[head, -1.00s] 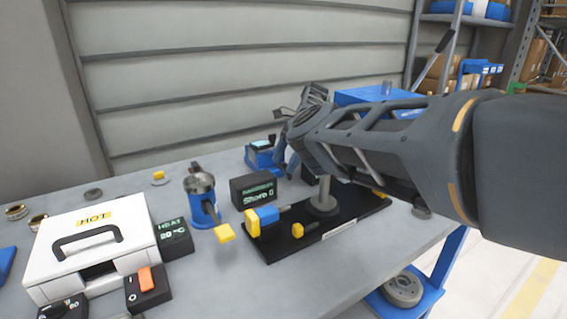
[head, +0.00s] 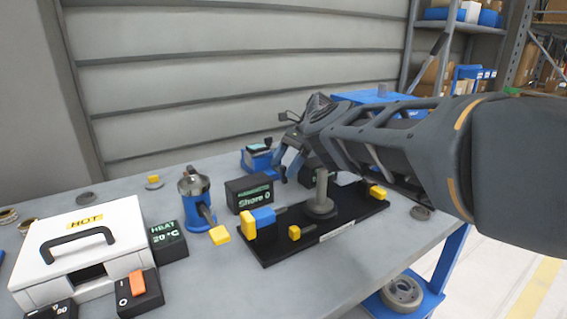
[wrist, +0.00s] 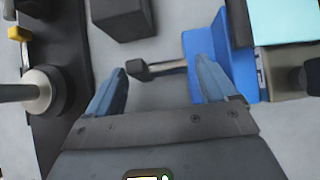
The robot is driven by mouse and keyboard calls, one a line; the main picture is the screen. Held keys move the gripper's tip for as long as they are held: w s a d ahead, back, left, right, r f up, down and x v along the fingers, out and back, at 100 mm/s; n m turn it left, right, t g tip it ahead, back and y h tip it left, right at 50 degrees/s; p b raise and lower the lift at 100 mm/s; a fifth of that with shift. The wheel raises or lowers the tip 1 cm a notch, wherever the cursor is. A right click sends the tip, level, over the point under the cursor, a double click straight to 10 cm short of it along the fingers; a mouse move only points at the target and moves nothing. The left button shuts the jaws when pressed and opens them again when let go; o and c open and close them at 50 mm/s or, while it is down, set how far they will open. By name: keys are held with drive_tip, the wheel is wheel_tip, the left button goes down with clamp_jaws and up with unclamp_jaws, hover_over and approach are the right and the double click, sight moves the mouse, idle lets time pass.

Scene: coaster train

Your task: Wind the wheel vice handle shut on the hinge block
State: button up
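A blue vice (head: 258,158) with a pale cyan top stands at the back of the bench in the head view. In the wrist view its blue body (wrist: 236,55) is at right, and a dark bar handle (wrist: 162,67) with a knob sticks out leftward from it. My gripper (head: 285,165) is beside the vice in the head view. In the wrist view its blue fingers (wrist: 160,72) are spread wide and empty, with the handle appearing between their tips; contact cannot be told. The hinge block cannot be made out with certainty.
A black board (head: 345,222) with a grey post (head: 321,190) and yellow-ended parts lies close under my arm. A black display (head: 249,194) stands beside it. A blue pump-like device (head: 196,195) and a white hot box (head: 90,245) are at left.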

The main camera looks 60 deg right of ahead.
drive_tip(key=shift+w+r, duration=0.1)
drive_tip(key=shift+r, duration=0.05)
drive_tip(key=shift+d+r, duration=0.2)
drive_tip(key=b+v, duration=0.2)
drive_tip(key=v, duration=0.5)
idle(0.4)
